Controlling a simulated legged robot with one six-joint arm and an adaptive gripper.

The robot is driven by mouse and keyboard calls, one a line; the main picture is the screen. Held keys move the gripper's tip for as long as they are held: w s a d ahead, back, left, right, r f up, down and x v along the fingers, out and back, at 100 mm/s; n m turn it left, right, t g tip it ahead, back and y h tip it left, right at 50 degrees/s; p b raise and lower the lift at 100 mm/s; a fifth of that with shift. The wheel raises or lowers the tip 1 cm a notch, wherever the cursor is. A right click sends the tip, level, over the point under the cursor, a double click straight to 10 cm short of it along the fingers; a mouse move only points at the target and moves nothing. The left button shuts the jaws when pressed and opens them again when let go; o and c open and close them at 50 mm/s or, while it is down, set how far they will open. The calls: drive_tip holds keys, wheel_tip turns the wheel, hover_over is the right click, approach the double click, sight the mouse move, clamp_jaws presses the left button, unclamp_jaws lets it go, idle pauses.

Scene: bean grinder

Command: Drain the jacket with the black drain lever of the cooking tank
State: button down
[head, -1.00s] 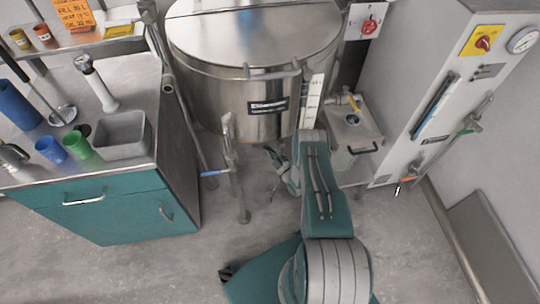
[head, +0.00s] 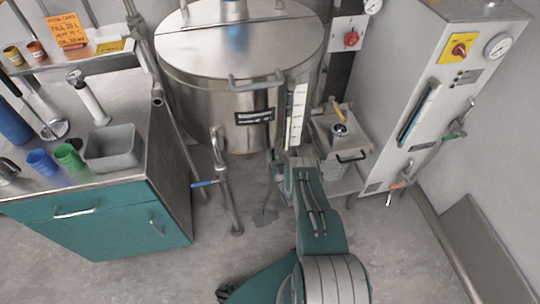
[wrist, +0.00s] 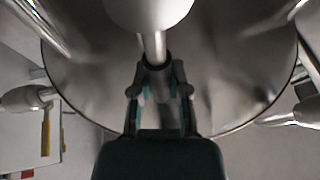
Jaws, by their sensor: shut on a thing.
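The cooking tank (head: 190,95) is a round steel vessel with a flat lid, standing at the back in the head view. Its curved underside also shows in the wrist view (wrist: 90,70). My gripper (wrist: 160,86) is under the tank, its two fingers shut on the black drain lever (wrist: 155,66), beside a pale metal stem. In the head view my arm hides most of the lever and the fingers. A dark, wet-looking patch (head: 264,216) lies on the floor below the tank, left of my arm.
A blue-handled pipe valve (head: 205,184) stands left of my arm. A teal counter (head: 110,222) with a grey bin (head: 112,150) is at left. The front floor is open.

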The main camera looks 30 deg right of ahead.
drive_tip(key=shift+s+d+f+m, duration=0.15)
drive_tip(key=shift+f+m, duration=0.1)
drive_tip(key=shift+m, duration=0.15)
drive_tip(key=c, duration=0.6)
unclamp_jaws()
drive_tip(key=shift+d, duration=0.1)
drive_tip(key=shift+r, duration=0.1)
drive_tip(key=v, duration=1.2)
